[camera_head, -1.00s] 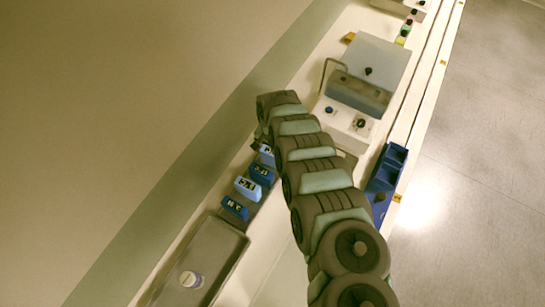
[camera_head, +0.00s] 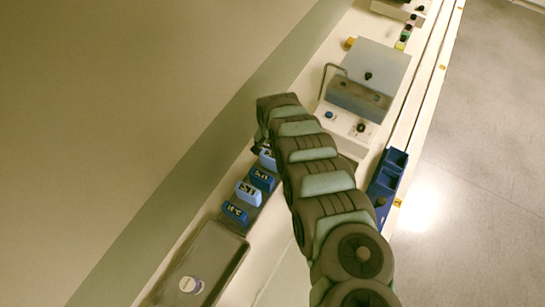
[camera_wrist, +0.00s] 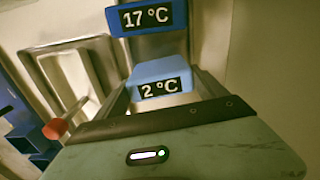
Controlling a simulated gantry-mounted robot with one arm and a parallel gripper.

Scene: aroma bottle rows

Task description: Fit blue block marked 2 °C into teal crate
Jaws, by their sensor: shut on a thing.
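The blue block marked 2 °C (camera_wrist: 158,76) is between the two fingers of my gripper (camera_wrist: 160,84) in the wrist view. The gripper is shut on it, and its dark label faces the wrist camera. A darker blue block marked 17 °C (camera_wrist: 147,18) is just beyond it. In the head view my arm hides the gripper and most of what it holds. I cannot make out a teal crate in either view.
Several blue blocks (camera_head: 249,193) stand in a row left of my arm. A grey tray (camera_head: 222,262) is below them. A dark blue compartment box (camera_head: 389,178) is right of my arm. A machine (camera_head: 360,98) stands beyond. The wrist view shows a red-orange knob (camera_wrist: 55,128).

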